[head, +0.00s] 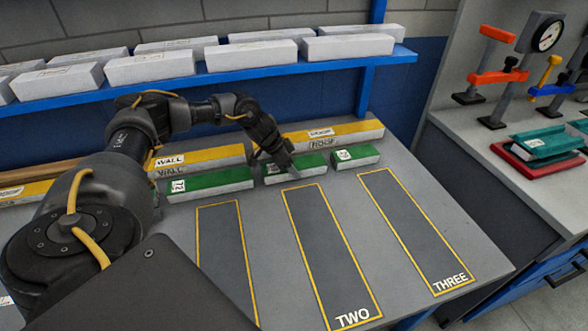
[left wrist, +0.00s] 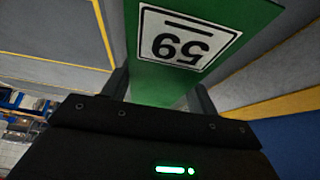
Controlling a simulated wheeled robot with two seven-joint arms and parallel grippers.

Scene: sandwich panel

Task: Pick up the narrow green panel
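In the left wrist view a green panel (left wrist: 155,85) with an upside-down label "59" lies between the two fingers (left wrist: 162,95). The fingers look close to its sides; whether they press on it I cannot tell. My right gripper is not in view.
Yellow panels marked WALL (head: 215,157) and ROOF (head: 345,133) lie behind the green ones. Yellow-outlined areas on the table, including TWO (head: 325,250) and THREE (head: 415,230), are empty. A blue shelf (head: 260,75) with white blocks runs above the back. A side bench stands right.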

